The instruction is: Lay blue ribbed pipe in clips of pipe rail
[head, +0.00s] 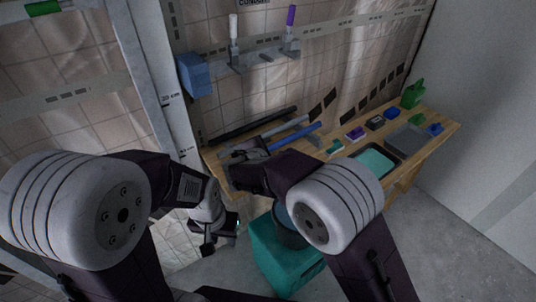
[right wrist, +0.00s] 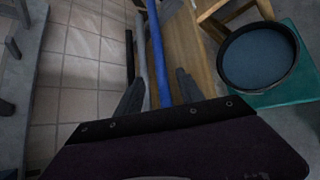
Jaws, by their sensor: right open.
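The blue ribbed pipe (head: 297,136) lies on the wooden bench, with its near end by my right gripper. In the right wrist view the blue pipe (right wrist: 158,55) runs between the two spread fingers, beside a grey pipe (right wrist: 142,50). My right gripper (right wrist: 160,98) is open; whether it touches the pipe cannot be told. In the head view my right gripper (head: 243,153) is over the left end of the bench, partly hidden by its arm. My left gripper (head: 222,238) hangs low left of the bench; its jaw state is unclear. I cannot make out the pipe rail's clips for certain.
A black pipe (head: 252,124) lies behind on the bench (head: 440,127). Small coloured blocks, a green bottle (head: 412,94) and a grey tray (head: 405,139) stand farther right. A teal crate (head: 268,257) with a dark round tub (head: 287,232) stands in front. A blue box (head: 194,75) hangs on the wall.

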